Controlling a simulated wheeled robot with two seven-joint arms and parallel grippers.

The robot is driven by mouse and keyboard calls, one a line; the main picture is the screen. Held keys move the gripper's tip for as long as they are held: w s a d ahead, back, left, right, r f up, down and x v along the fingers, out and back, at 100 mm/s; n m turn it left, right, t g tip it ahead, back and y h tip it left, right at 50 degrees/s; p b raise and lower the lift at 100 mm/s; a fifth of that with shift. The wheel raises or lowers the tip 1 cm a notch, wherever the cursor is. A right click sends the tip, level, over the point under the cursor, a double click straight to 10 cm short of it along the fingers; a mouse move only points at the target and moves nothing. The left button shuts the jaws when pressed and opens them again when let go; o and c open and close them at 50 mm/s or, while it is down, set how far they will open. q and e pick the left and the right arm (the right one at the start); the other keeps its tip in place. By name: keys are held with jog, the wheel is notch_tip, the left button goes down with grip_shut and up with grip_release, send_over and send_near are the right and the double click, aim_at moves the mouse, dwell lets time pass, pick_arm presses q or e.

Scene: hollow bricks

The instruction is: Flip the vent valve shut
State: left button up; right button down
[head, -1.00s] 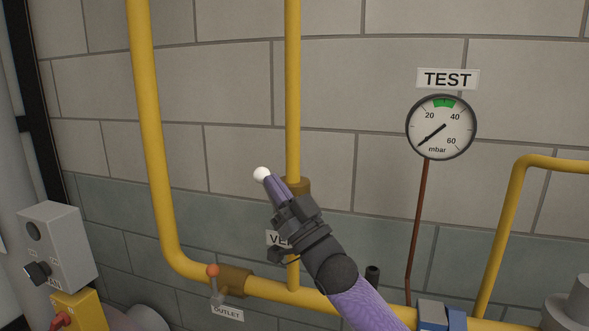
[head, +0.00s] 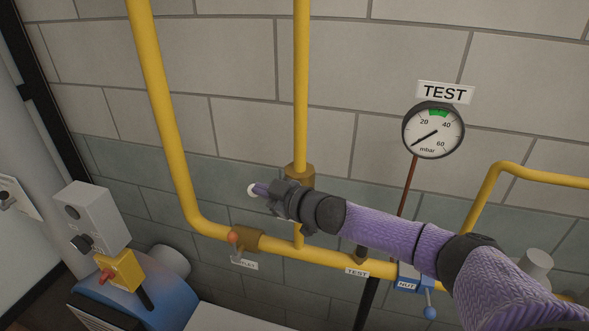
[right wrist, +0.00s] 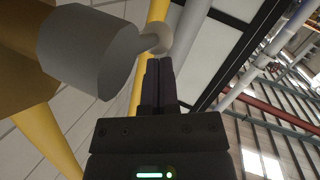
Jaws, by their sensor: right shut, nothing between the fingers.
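The vent valve's brass body (head: 300,172) sits on the vertical yellow pipe in the middle of the head view. Its white ball knob (head: 253,190) shows left of and slightly below that body. My right gripper (head: 263,189) is shut and empty, its fingertips beside the knob. It hides most of the lever and the VENT label. In the right wrist view the closed fingertips (right wrist: 160,62) lie just below the white knob (right wrist: 158,38), which joins a grey hub (right wrist: 90,50). I cannot tell whether they touch. My left gripper is not in view.
An orange-knobbed outlet valve (head: 245,240) stands low on the left pipe. A blue-handled valve (head: 410,278) lies below my right arm. The TEST gauge (head: 433,130) hangs at the right. A grey control box (head: 92,215) and yellow box (head: 120,272) are at the left.

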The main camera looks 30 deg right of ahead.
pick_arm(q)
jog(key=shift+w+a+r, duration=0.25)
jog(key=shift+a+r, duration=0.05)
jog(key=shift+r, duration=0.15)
pick_arm(e)
jog(key=shift+w+a+f, duration=0.2)
jog(key=shift+w+f, duration=0.1)
jog(key=shift+f, duration=0.4)
pick_arm(q)
jog(key=shift+p, duration=0.3)
pick_arm(e)
jog(key=shift+f, duration=0.1)
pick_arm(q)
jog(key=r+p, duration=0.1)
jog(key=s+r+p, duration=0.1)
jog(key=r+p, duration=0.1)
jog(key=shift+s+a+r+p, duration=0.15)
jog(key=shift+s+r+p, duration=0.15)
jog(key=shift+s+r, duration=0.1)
pick_arm(e)
jog(key=s+d+r, duration=0.2)
jog(key=s+r, duration=0.4)
jog(key=s, duration=0.5)
jog(key=shift+d+r, duration=0.15)
jog(key=shift+d, duration=0.15)
jog(key=shift+s, duration=0.1)
